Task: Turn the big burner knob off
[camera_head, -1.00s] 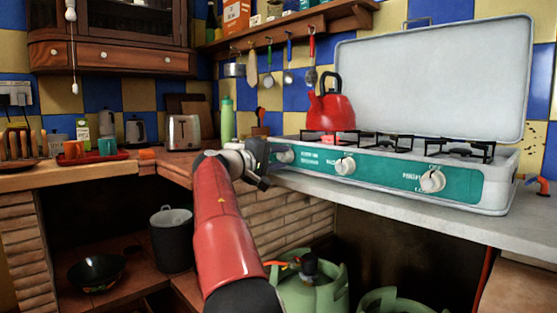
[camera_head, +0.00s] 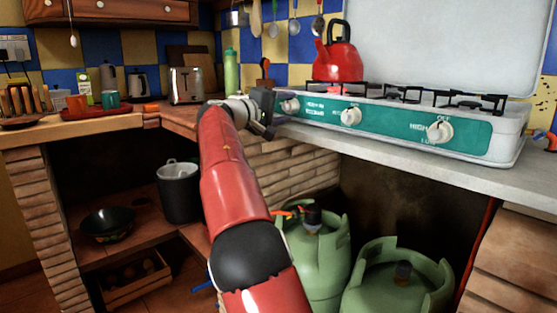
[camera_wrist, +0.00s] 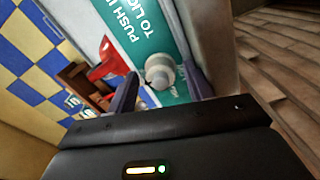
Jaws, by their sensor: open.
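The stove (camera_head: 400,103) is a white, open-lidded unit on the counter with a teal front panel. The panel has three pale knobs: a left knob (camera_head: 290,105), a middle knob (camera_head: 351,117) and a right knob (camera_head: 440,131). I cannot tell from the labels which is the big burner's. My gripper (camera_head: 268,116) is beside the left knob. In the wrist view a round knob (camera_wrist: 160,70) shows between my open fingers, next to "PUSH IN TO LIGHT" lettering. I cannot tell whether the fingers touch it.
A red kettle (camera_head: 338,60) stands on the stove's left side. A green bottle (camera_head: 231,73) and a toaster (camera_head: 187,85) stand further left on the counter. Two green gas cylinders (camera_head: 398,280) stand under the counter. The counter strip before the stove is clear.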

